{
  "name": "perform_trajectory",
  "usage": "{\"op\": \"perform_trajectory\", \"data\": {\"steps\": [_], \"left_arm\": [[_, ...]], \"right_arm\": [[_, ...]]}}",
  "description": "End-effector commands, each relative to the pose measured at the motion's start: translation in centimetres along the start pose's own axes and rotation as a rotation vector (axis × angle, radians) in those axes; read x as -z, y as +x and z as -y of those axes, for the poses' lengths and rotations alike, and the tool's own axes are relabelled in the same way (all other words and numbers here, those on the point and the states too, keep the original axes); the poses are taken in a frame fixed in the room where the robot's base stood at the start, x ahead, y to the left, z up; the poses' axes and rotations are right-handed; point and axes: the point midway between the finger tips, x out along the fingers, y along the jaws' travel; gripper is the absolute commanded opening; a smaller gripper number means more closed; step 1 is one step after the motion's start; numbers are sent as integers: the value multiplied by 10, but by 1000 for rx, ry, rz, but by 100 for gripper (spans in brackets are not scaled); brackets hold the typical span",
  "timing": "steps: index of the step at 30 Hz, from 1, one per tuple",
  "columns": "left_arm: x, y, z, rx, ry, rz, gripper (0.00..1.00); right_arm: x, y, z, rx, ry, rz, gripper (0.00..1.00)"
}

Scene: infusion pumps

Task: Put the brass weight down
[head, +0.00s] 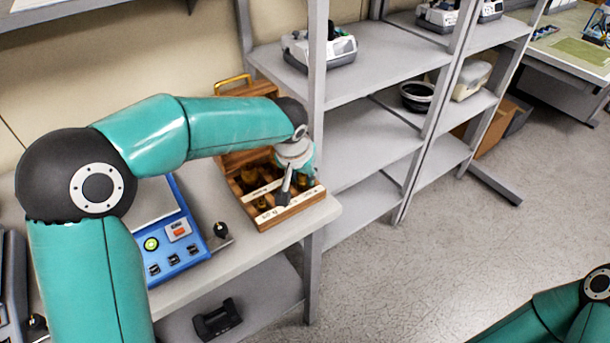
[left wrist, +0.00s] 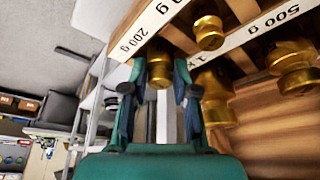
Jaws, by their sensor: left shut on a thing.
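A wooden box (head: 268,224) with compartments and white label strips stands open on the bench, with brass weights in it. My left gripper (head: 285,195) points down over the box's right part. In the left wrist view, my left gripper (left wrist: 158,88) is shut on a brass weight (left wrist: 160,71), which sits between its two fingers. This weight is next to the label strip, near the "200 g" mark. I cannot tell whether it touches the box floor. Other brass weights (left wrist: 208,33) stand in the compartments, near the "500 g" mark too. My right gripper is out of view.
A blue scale (head: 178,243) with a pale plate stands left of the box. A small dark knobbed object (head: 220,230) lies between them. A grey shelf rack (head: 355,125) rises close on the right of the box. The bench edge runs just in front.

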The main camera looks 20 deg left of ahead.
Motion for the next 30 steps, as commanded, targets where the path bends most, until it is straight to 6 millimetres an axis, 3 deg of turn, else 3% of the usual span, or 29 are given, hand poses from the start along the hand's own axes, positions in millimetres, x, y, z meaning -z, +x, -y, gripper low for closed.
{"op": "perform_trajectory", "data": {"steps": [10,11,15,25,30], "left_arm": [[-1,3,0,-1,-1,-3,0],[-1,3,0,-1,-1,-1,31],[-1,2,0,-1,0,-1,53],[0,1,-1,-1,0,-1,53],[1,-11,-1,-1,0,-4,53]], "right_arm": [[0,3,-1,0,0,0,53],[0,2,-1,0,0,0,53],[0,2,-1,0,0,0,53],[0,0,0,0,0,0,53],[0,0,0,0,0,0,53]]}}
